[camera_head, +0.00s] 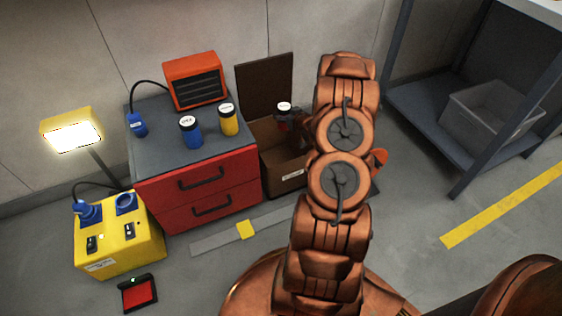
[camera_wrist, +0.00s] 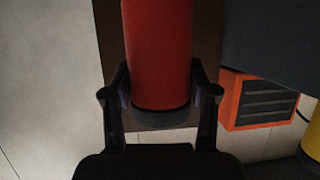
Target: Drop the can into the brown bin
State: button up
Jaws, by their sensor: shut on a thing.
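The red can (camera_wrist: 158,50) stands out in the wrist view, between the two fingers of my gripper (camera_wrist: 160,100), which is shut on it. In the head view the can's white top (camera_head: 284,106) shows above the opening of the brown bin (camera_head: 283,179), near its back. My gripper (camera_head: 290,119) is mostly hidden there behind my arm. The bin stands on the floor to the right of the red cabinet, its dark brown lid (camera_head: 265,85) raised at the back. My arm hides the bin's right part. The bin's inside is only partly visible.
A grey shelf rack (camera_head: 440,115) with a grey crate (camera_head: 488,115) stands right. A yellow box (camera_head: 118,235) and lamp (camera_head: 72,133) stand left.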

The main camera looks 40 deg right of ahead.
aim_at(285, 124)
jog(key=shift+f+b, duration=1.6)
jog(key=shift+f, duration=1.15)
jog(key=o, duration=1.5)
jog(key=shift+o, duration=0.2)
jog(key=v, duration=1.2)
jog(key=shift+r, duration=0.1)
